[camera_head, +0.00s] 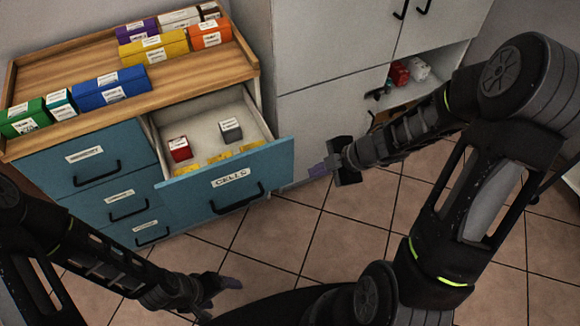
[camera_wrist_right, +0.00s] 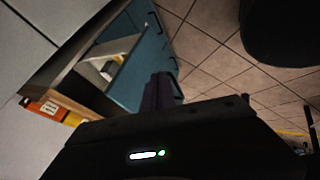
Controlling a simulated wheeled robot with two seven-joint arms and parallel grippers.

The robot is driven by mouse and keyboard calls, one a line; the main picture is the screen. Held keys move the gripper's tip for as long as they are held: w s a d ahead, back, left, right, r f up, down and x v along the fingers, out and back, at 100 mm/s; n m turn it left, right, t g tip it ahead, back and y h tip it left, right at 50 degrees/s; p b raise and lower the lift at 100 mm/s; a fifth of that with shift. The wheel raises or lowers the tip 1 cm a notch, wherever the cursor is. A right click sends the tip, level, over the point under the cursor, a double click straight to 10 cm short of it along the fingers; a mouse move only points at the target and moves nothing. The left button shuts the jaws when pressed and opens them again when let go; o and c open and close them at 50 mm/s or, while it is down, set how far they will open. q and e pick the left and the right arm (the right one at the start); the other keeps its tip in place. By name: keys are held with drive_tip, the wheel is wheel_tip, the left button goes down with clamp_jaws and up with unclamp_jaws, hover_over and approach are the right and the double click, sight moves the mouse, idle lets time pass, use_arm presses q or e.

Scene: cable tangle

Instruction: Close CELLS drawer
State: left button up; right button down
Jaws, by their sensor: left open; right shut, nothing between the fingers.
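The CELLS drawer (camera_head: 227,181) is pulled open from the blue cabinet, its white label and dark handle (camera_head: 237,199) on the front. Inside lie a red box (camera_head: 179,149), a grey box (camera_head: 231,130) and several yellow items (camera_head: 219,158). My right gripper (camera_head: 319,170) is shut and empty, to the right of the drawer front and apart from it in the head view. The right wrist view shows the drawer (camera_wrist_right: 139,68) just beyond the shut fingers (camera_wrist_right: 160,90). My left gripper (camera_head: 222,288) is open and empty, low in front of the cabinet, away from the drawer.
The wooden cabinet top (camera_head: 185,78) carries several coloured boxes, such as a blue one (camera_head: 111,89). Closed drawers (camera_head: 85,164) are on the left. A white cupboard (camera_head: 330,60) with an open shelf stands at the right. Tiled floor (camera_head: 270,235) is clear in front.

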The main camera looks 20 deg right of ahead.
drive_tip(key=b, duration=0.4)
approach(280, 172)
drive_tip(key=s+x, duration=0.1)
drive_tip(key=x, duration=0.3)
drive_tip(key=shift+w+a+f, duration=0.15)
drive_tip(key=shift+w+f, duration=0.25)
drive_tip(key=shift+w, duration=0.2)
drive_tip(key=shift+p, duration=0.3)
